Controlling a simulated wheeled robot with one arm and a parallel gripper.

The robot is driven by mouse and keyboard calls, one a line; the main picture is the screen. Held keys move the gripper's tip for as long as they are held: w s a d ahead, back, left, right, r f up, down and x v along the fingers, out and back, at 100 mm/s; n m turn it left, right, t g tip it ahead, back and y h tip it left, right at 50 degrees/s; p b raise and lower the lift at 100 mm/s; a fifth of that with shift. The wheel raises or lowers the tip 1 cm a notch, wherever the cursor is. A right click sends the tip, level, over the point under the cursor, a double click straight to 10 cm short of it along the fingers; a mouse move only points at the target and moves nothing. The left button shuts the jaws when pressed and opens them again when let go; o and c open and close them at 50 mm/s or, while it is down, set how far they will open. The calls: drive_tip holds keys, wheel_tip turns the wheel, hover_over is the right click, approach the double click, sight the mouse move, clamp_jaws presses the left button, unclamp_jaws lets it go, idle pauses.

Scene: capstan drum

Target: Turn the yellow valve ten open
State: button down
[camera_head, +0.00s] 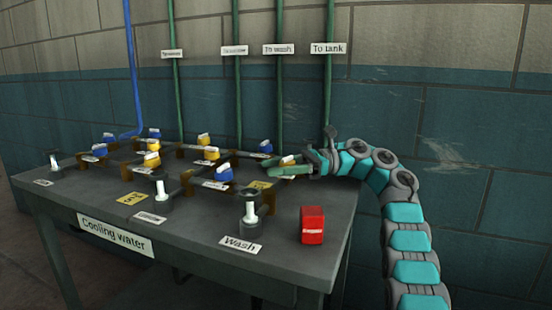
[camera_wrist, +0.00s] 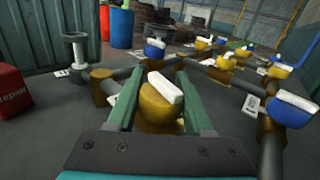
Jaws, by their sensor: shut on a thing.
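My gripper (camera_head: 268,168) reaches in from the right over the bench's back right part. In the wrist view its two green fingers (camera_wrist: 159,74) stand on either side of a yellow valve knob (camera_wrist: 158,106) with a white bar handle on top, and are shut on it. The bar runs slightly slanted between the fingers. In the head view this yellow valve (camera_head: 287,160) is partly hidden by the fingers. I cannot read a number on it.
Other yellow (camera_head: 152,160) and blue (camera_head: 224,173) valves sit along pipes on the grey bench (camera_head: 180,235). A red box (camera_head: 312,225) stands at the front right. Grey posts (camera_head: 250,207) stand at the front. Green pipes (camera_head: 281,80) run up the wall behind.

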idle(0.4)
drive_tip(key=shift+c, duration=1.5)
unclamp_jaws()
drive_tip(key=shift+f, duration=0.15)
drive_tip(key=shift+f+b, duration=0.1)
drive_tip(key=shift+b, duration=0.55)
drive_tip(key=m+t+b, duration=0.1)
drive_tip(key=b, duration=0.2)
drive_tip(key=shift+w+f+t+y, duration=0.1)
drive_tip(key=shift+f+t+y, duration=0.05)
drive_tip(key=shift+t+y, duration=0.2)
drive_tip(key=m+t+b, duration=0.1)
drive_tip(key=b, duration=0.2)
drive_tip(key=shift+w+a+t, duration=0.1)
drive_tip(key=shift+t, duration=0.15)
drive_tip(key=t+b, duration=0.1)
drive_tip(key=b, duration=0.1)
drive_tip(key=m+t+b, duration=0.1)
drive_tip(key=b, duration=0.1)
drive_tip(key=shift+w+r+m+t, duration=0.2)
drive_tip(key=shift+r+m+t, duration=0.1)
